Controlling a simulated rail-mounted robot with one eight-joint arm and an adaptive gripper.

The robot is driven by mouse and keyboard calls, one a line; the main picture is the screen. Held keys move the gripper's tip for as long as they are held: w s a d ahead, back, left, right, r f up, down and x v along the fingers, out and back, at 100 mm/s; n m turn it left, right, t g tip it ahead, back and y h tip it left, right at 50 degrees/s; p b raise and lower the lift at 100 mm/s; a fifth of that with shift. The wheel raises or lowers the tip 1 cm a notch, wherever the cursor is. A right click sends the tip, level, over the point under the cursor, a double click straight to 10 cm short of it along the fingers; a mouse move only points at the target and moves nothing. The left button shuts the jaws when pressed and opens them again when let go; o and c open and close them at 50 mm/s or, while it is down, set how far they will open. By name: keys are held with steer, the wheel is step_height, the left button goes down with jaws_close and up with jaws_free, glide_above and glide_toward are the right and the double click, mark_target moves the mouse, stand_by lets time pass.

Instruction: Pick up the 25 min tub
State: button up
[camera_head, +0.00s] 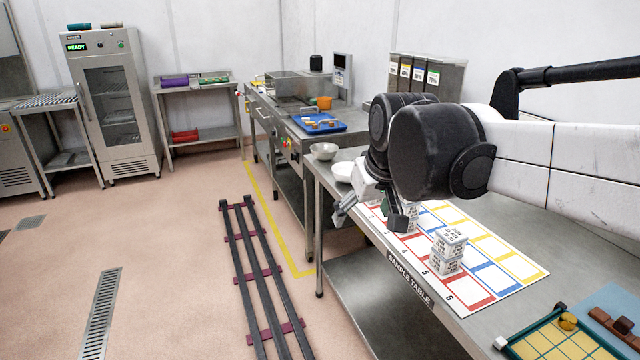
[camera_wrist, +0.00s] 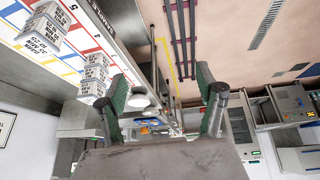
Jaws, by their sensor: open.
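White tubs with printed labels stand on the marked sheet of the sample table. One stack of tubs (camera_head: 449,250) is near row 5. More tubs (camera_head: 410,212) are partly hidden behind my gripper (camera_head: 370,214). In the wrist view a near stack (camera_wrist: 45,38) is at upper left, and another stack (camera_wrist: 95,76) is lower, beside the left finger. The label print is too small for me to tell surely which tub is the 25 min one. My gripper also shows in the wrist view (camera_wrist: 166,96), open, with nothing held between its fingers.
The sample table (camera_head: 560,262) bears a sheet with coloured numbered boxes. Two bowls (camera_head: 324,151) sit at its far end. A yellow gridded tray (camera_head: 560,340) and a blue mat (camera_head: 618,300) lie at the near right. Floor rails (camera_head: 262,275) run left of the table.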

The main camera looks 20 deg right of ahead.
steer(key=w+d+r+g+p, duration=0.1)
steer(key=w+d+p, duration=0.1)
steer(key=w+d, duration=0.5)
steer(key=w+d+g+p, duration=0.1)
steer(key=w+d+p, duration=0.2)
steer(key=w, duration=0.9)
steer(key=w+d+r+g+p, duration=0.1)
steer(key=w+d+p, duration=0.1)
steer(key=w+d, duration=0.5)
steer(key=w+d+f+n+p, duration=0.1)
steer(key=w+d+f, duration=0.1)
steer(key=w+f, duration=0.15)
steer(key=w+d+f+p, duration=0.2)
steer(key=w+d+f, duration=0.1)
steer(key=w, duration=0.2)
steer(key=shift+g, duration=0.4)
steer(key=f, duration=0.4)
steer(key=w+f+p, duration=0.1)
steer(key=f, duration=0.4)
steer(key=w+a+f, duration=0.1)
steer(key=f, duration=0.3)
steer(key=shift+w+f+p, duration=0.1)
steer(key=shift+f+p, duration=0.1)
steer(key=shift+p, duration=0.1)
steer(key=shift+c, duration=0.3)
steer(key=c, duration=1.3)
steer(key=shift+o, duration=0.2)
